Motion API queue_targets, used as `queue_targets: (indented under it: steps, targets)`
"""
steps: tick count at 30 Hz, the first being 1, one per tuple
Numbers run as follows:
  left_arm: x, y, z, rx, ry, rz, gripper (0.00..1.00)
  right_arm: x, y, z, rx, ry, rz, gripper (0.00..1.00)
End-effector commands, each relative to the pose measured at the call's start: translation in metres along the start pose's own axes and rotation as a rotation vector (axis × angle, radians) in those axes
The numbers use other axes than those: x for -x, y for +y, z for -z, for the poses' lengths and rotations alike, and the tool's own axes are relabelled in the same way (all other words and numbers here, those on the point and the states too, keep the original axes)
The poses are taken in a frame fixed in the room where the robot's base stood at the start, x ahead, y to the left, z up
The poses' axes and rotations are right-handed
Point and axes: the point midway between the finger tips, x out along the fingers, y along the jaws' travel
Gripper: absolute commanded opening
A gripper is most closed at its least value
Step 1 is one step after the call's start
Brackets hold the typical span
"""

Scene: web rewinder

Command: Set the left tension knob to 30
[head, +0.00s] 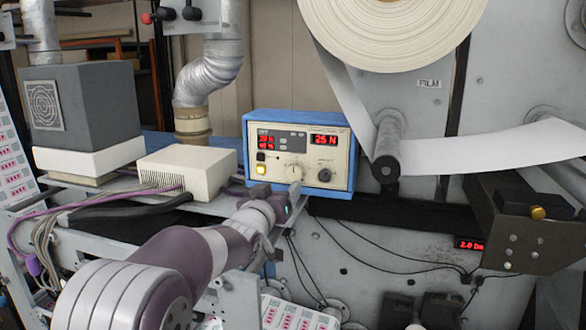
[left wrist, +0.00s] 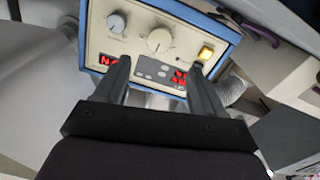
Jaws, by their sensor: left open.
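The tension controller (head: 262,130) is a blue-framed box with a cream front and red displays; one display (head: 325,140) reads 25 N. Its left knob (head: 294,172) is cream, with a darker knob (head: 325,175) to its right. In the left wrist view the panel appears upside down. My left gripper (left wrist: 160,68) is open and empty there, with the cream knob (left wrist: 160,40) beyond its fingertips, roughly centred between them. I see no contact. My right gripper is not in view.
A lit yellow button (head: 261,169) is left of the knob. A cream vented box (head: 187,170) and cables stand left of the controller. A large film roll (head: 390,30) hangs above right, its web passing a dark roller (head: 387,150). A metal bracket (head: 240,300) is below.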

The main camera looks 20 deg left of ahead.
Motion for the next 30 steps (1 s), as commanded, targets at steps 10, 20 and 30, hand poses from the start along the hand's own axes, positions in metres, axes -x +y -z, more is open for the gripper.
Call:
queue_targets:
  steps: [10,20,30]
  targets:
    - [-0.083,0.001,0.007,0.0,-0.002,0.0,0.69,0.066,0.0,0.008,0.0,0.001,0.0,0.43]
    - [-0.098,0.0,0.001,0.0,0.0,0.0,0.69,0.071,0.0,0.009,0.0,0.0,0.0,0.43]
    - [-0.097,0.0,0.001,0.0,0.0,0.0,0.13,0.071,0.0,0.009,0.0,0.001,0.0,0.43]
